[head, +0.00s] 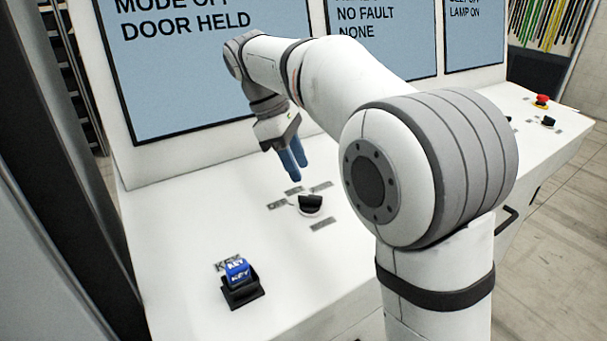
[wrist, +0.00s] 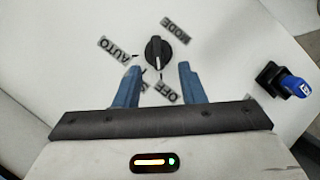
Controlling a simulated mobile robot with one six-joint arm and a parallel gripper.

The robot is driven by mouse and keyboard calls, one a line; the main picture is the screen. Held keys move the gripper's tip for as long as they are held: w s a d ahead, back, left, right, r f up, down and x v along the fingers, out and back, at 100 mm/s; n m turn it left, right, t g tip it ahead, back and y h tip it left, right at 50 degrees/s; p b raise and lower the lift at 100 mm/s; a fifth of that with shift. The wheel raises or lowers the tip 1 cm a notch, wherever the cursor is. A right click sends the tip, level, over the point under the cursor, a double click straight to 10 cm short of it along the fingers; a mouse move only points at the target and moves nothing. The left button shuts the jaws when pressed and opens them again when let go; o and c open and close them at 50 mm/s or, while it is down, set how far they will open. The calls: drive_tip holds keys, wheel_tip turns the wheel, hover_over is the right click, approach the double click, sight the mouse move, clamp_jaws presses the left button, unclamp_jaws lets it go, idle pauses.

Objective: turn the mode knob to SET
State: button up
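The black mode knob (head: 311,204) sits on the white console top. In the wrist view the knob (wrist: 158,52) has a white pointer line aimed down, roughly toward the OFF label (wrist: 169,92). The AUTO label (wrist: 118,48) is at its left and the MODE label (wrist: 178,30) at its upper right. Another label, probably SET (wrist: 144,85), is partly hidden by the left finger. My gripper (head: 298,171) has blue fingers and hangs above and beside the knob. In the wrist view my gripper (wrist: 158,69) is open and empty, its fingertips short of the knob.
A blue KEY block (head: 238,272) sits in a black holder at the console's near left. A red button (head: 541,100) and another black knob (head: 548,121) stand at the far right. The left screen (head: 190,80) behind the console reads DOOR HELD, with a cropped MODE line above.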

sight(310, 196)
drive_tip(key=x, duration=0.7)
drive_tip(key=shift+w+a+f+b, duration=0.15)
drive_tip(key=shift+w+b, duration=0.15)
drive_tip(key=shift+b, duration=0.05)
drive_tip(key=shift+c, duration=0.4)
clamp_jaws()
